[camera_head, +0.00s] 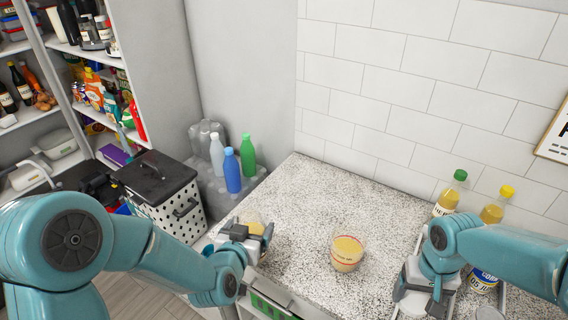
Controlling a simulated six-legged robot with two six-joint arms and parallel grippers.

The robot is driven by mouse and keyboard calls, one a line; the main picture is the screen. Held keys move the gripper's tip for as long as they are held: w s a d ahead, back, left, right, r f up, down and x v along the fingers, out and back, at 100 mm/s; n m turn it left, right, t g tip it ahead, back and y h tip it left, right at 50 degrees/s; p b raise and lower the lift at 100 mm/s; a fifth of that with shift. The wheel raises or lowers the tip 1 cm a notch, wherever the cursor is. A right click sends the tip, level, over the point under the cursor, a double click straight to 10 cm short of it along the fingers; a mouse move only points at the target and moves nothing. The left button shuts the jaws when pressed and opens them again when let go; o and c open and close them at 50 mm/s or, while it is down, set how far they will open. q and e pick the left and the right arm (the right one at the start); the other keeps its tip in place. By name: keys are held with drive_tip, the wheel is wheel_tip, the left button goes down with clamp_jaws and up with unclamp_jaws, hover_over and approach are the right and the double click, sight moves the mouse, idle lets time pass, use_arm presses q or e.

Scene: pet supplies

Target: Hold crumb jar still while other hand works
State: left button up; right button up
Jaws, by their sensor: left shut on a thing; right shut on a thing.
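A clear jar of tan crumbs (347,254) stands upright on the speckled counter (310,200), between my two grippers and apart from both. My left gripper (250,237) is at the counter's left front edge, shut on another container with tan contents (255,227), partly hidden by the fingers. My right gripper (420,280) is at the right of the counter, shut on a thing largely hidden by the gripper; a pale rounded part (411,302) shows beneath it.
An oil bottle with a green cap (448,197) and one with a yellow cap (494,210) stand behind my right arm. A green basket (268,304) sits below the counter edge. Blue (232,172) and green (247,156) bottles stand at the back left. The counter's middle back is clear.

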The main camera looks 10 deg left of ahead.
use_arm(q)
drive_tip(key=s+d+r+m+g+h, duration=0.1)
drive_tip(key=s+d+r+m+h, duration=0.1)
drive_tip(key=d, duration=0.5)
drive_tip(key=s+d+r+m+g+h, duration=0.2)
drive_tip(key=s+d+r+m+h, duration=0.1)
drive_tip(key=s+d+m+h, duration=0.2)
drive_tip(key=d+m+h, duration=0.1)
drive_tip(key=d+h, duration=0.1)
drive_tip(key=d, duration=0.1)
drive_tip(key=shift+s, duration=0.1)
